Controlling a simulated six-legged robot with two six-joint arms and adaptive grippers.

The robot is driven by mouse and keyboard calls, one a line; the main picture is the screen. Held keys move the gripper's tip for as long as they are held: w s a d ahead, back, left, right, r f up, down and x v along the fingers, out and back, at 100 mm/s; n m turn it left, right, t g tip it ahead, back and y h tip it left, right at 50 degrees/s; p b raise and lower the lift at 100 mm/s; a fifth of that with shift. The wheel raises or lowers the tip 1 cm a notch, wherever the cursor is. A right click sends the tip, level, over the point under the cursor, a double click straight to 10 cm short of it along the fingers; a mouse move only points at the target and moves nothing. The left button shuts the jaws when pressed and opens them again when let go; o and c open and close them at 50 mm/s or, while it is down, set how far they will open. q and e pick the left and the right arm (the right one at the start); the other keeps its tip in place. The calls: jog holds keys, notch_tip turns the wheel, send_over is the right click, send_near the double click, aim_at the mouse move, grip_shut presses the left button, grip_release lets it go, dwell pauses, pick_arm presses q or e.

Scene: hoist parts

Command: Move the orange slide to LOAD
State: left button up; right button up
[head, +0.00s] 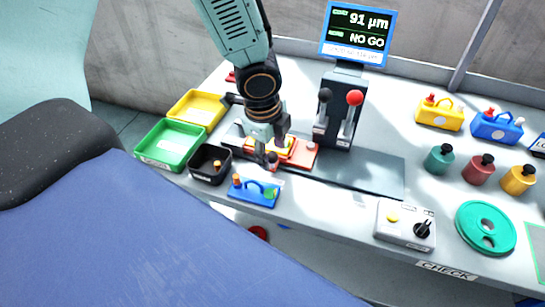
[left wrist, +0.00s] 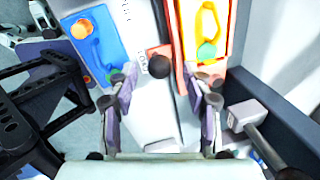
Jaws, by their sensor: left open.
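The orange slide (head: 303,153) sits on the grey rail (head: 350,172) in front of the gauge, carrying a yellow-edged part (head: 284,146). In the left wrist view the slide (left wrist: 181,75) is upright in the picture, with the yellow-edged part (left wrist: 221,22) on it. A dark round knob (left wrist: 160,66) sticks out from its side. My left gripper (head: 272,147) points down over the slide's left part and hides some of it. In the left wrist view its open fingers (left wrist: 165,82) stand either side of the knob, apart from it. No LOAD mark is clearly legible.
The gauge (head: 343,105) reads 91 µm, NO GO, and has a black-knobbed and a red-knobbed lever. Green (head: 170,146), yellow (head: 197,106) and black (head: 209,164) bins stand left. A blue fixture (head: 256,191) lies in front. A button box (head: 404,224) stands front right.

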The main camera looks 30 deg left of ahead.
pick_arm(q)
jog(key=shift+w+a+f, duration=0.15)
jog(key=shift+a+f, duration=0.05)
jog(key=shift+f, duration=0.45)
jog(key=shift+d+r, duration=0.1)
jog(key=shift+d, duration=0.2)
jog(key=shift+a, duration=0.2)
jog(key=c, duration=0.4)
grip_shut()
